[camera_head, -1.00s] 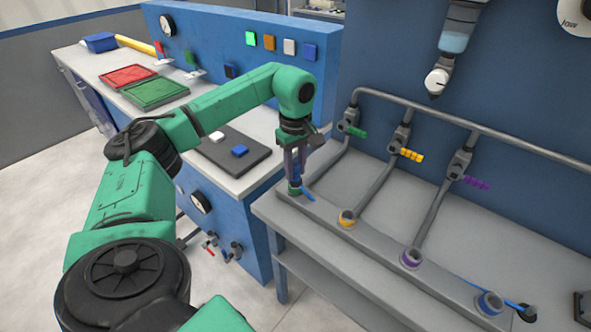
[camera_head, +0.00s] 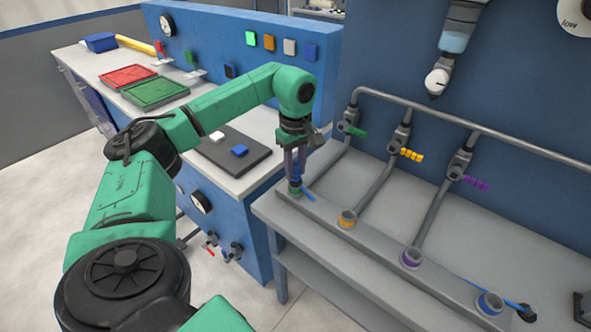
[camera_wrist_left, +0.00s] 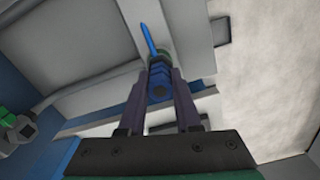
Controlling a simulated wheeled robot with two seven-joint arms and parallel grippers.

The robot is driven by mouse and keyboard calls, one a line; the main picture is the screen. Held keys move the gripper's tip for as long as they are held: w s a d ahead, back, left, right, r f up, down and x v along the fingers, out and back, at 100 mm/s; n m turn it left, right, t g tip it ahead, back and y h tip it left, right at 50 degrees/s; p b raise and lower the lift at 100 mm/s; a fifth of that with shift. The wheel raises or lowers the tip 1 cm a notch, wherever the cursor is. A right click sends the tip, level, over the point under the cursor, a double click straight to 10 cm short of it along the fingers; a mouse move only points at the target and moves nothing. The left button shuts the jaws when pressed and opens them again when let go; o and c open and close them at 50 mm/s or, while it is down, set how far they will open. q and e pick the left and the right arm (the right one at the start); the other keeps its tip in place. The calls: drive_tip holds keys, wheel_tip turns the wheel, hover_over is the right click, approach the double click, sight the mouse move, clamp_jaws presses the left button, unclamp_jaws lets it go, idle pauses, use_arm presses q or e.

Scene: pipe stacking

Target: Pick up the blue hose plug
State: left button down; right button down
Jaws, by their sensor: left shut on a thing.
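The blue hose plug (camera_wrist_left: 159,86) is between the fingers of my left gripper (camera_wrist_left: 159,92) in the left wrist view. In the head view, my left gripper (camera_head: 295,178) points down at the left end of the grey pipe rail, shut on the plug. The plug is mostly hidden by the fingers there. Just below the fingertips is the green-ringed port (camera_head: 295,191). A thin blue strip (camera_head: 309,196) sticks out beside it, also seen in the left wrist view (camera_wrist_left: 148,38). I cannot tell whether the plug is still seated in the port. My right gripper is not in view.
Along the rail to the right are a yellow-ringed port (camera_head: 347,219), a purple-ringed port (camera_head: 411,257) and a blue-ringed port (camera_head: 489,302). Valves with coloured handles stand behind. The blue control console (camera_head: 240,215) is close on the left.

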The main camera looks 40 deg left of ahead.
use_arm(q)
wheel_tip(320, 180, up, 8)
drive_tip(key=shift+w+f, duration=0.1)
drive_tip(key=shift+f, duration=0.1)
wheel_tip(320, 180, up, 13)
drive_tip(key=p, duration=0.7)
drive_tip(key=shift+f+p, duration=0.2)
drive_tip(key=shift+p, duration=0.1)
drive_tip(key=shift+f, duration=0.1)
wheel_tip(320, 180, up, 8)
drive_tip(key=p, duration=0.9)
